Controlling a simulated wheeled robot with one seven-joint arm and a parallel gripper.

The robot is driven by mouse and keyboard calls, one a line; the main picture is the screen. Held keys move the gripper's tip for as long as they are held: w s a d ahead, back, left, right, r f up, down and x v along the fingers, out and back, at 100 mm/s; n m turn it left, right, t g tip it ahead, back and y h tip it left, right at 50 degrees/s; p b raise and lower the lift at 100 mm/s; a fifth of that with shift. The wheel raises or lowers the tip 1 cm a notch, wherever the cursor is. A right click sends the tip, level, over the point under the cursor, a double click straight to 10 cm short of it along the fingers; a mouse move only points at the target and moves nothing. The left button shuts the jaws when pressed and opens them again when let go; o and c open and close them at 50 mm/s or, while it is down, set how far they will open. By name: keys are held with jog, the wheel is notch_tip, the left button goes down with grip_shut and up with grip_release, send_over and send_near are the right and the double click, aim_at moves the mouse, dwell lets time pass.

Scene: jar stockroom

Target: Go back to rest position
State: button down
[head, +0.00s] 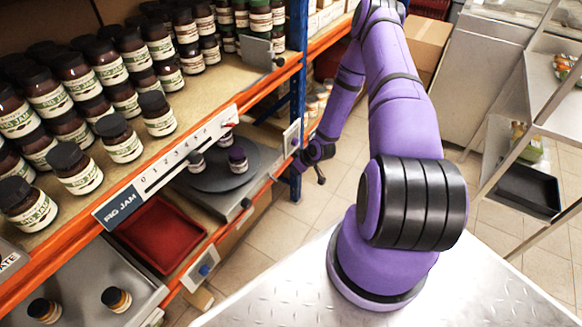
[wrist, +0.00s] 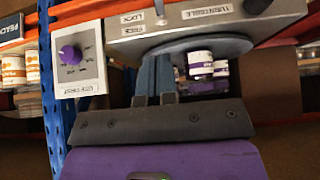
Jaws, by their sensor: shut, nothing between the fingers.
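My purple arm reaches from the right side of the head view toward the lower shelf, with my gripper (head: 303,163) small at its end beside the blue shelf post. In the wrist view the two fingers of my gripper (wrist: 154,78) are together, with nothing held between them. They point toward the turntable unit and overlap its left part in that view. The round grey turntable (head: 215,170) carries a few jars with dark or purple lids; jars on the turntable (wrist: 200,66) also show in the wrist view. Contact between my gripper and the unit cannot be told.
Close to my gripper are the blue post (head: 297,90) and a white panel with a purple knob (wrist: 70,54). The upper shelf (head: 205,97) holds many dark-lidded jars. A red tray (head: 160,235) lies below. The tiled floor (head: 290,235) is open; a rack stands at right.

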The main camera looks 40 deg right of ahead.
dwell(0.5)
jog(key=w+a+r+g+h, duration=0.1)
jog(key=a+r+h, duration=0.1)
jog(key=r, duration=1.8)
jog(key=w+a+r+g+h, duration=0.1)
jog(key=a+r+h, duration=0.1)
jog(key=r, duration=1.8)
jog(key=s+a+r+m, duration=0.1)
jog(key=s+a+r, duration=0.3)
jog(key=s+r, duration=0.3)
jog(key=s+a+r+m, duration=0.1)
jog(key=s+a+r, duration=0.25)
jog(key=r, duration=0.45)
jog(key=s+a+r+m, duration=0.1)
jog(key=s+a+r, duration=0.2)
jog(key=s, duration=0.6)
jog(key=s+a+r+m+y, duration=0.1)
jog(key=s+a+r, duration=0.2)
jog(key=s, duration=0.7)
jog(key=shift+s+a+r+y, duration=0.2)
jog(key=shift+a+r+y, duration=0.15)
jog(key=shift+r, duration=0.25)
